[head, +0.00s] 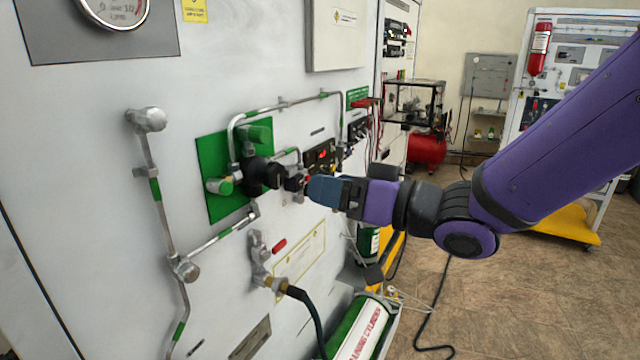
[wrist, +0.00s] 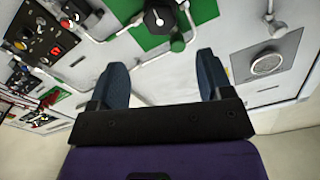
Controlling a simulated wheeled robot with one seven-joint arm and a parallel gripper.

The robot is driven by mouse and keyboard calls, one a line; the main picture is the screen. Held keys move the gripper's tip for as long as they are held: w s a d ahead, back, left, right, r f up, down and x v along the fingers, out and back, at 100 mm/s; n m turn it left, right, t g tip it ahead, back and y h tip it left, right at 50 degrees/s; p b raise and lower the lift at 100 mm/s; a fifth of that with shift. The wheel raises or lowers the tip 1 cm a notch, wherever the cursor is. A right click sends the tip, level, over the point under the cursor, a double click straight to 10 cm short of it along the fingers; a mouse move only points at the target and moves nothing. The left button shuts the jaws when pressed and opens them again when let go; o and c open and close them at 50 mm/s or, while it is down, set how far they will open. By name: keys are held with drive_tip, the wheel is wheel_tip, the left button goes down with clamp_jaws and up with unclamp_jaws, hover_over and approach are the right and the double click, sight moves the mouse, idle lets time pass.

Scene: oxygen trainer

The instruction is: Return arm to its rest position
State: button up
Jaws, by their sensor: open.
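My arm is purple and reaches in from the right in the head view. My gripper (head: 316,190) is close to the white panel, just right of a black knob (head: 262,174) on a green plate (head: 217,203). In the wrist view my gripper (wrist: 164,78) has its two blue fingers spread apart with nothing between them. Beyond the fingers, the black knob (wrist: 158,16) and the green plate (wrist: 198,12) show at the top. The fingertips look apart from the knob, but the exact gap cannot be told.
The white panel (head: 90,200) carries metal pipes, a gauge (head: 115,10) and a small switch box (head: 320,157). A hose (head: 310,312) and a green and white cylinder (head: 362,330) are below. A red tank (head: 427,149) stands behind. Open floor (head: 500,300) lies at the right.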

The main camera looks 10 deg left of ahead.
drive_tip(key=shift+s+d, duration=0.1)
drive_tip(key=shift+d, duration=0.1)
drive_tip(key=w+d+m+t+h, duration=0.2)
drive_tip(key=d+m+h, duration=0.1)
drive_tip(key=d+h, duration=0.55)
drive_tip(key=w+d+m+t+h, duration=0.25)
drive_tip(key=d+h, duration=0.35)
drive_tip(key=d, duration=0.6)
drive_tip(key=s+d+m+g+h, duration=0.1)
drive_tip(key=s+d+m+g, duration=0.1)
drive_tip(key=s+d, duration=0.4)
drive_tip(key=s+d+r+m+g+h, duration=0.1)
drive_tip(key=s+d+m+g, duration=0.1)
drive_tip(key=s+d+g, duration=0.2)
drive_tip(key=s+d, duration=0.3)
drive_tip(key=s, duration=0.5)
drive_tip(key=shift+s+r, duration=0.15)
drive_tip(key=shift+s, duration=0.2)
